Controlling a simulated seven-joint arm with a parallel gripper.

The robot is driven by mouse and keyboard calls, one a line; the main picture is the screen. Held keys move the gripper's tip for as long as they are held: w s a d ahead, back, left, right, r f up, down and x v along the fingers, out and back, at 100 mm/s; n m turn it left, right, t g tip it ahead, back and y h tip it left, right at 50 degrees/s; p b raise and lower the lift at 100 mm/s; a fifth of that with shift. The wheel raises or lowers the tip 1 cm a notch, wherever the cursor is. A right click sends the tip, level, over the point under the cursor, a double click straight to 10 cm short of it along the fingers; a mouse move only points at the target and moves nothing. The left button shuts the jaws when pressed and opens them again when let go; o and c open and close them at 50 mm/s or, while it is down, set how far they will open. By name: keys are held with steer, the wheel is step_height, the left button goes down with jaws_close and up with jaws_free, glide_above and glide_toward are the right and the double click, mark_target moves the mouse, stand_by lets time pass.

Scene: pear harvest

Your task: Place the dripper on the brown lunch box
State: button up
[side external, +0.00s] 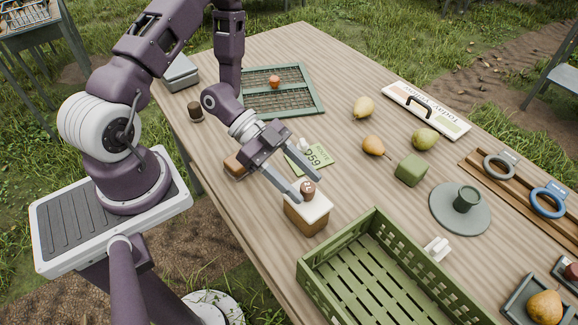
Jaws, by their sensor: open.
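A brown box with a cream top (306,219), which looks like the brown lunch box, stands on the table left of the green crate. A small reddish-brown piece with a pale mark (308,188) shows at its top; it may be the dripper, but it is too small to be sure. My gripper (308,190) is open, its two long fingers reaching down to either side of this piece. I cannot tell whether the fingers touch it. The near fingertip hides part of the box's top.
A green slatted crate (320,259) fills the near edge. A green price card (313,157) and a brown block (236,165) lie near my gripper. Pears, a green cube (411,169) and a grey disc (444,216) bearing a dark green cup (466,199) lie to the right.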

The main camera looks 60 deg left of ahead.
steer(key=v, duration=0.9)
steer(key=w+a+r+n+t+y, duration=0.2)
steer(key=w+a+y, duration=0.4)
steer(key=w+y, duration=0.15)
steer(key=w+a+r+n+t+y, duration=0.2)
steer(key=a+r+n+y, duration=0.3)
steer(key=r, duration=0.6)
steer(key=s+d+r+n, duration=0.2)
steer(key=s+d, duration=0.2)
steer(key=s, duration=0.2)
steer(key=s+d+r+n+g, duration=0.1)
steer(key=s+d+r+n, duration=0.1)
steer(key=s, duration=0.5)
steer(key=s+d+r+n+g, duration=0.1)
steer(key=s+d+r+n, duration=0.2)
steer(key=s+d, duration=0.3)
steer(key=shift+s+r+h, duration=0.3)
steer(key=shift+s+h, duration=0.05)
steer(key=shift+h, duration=0.1)
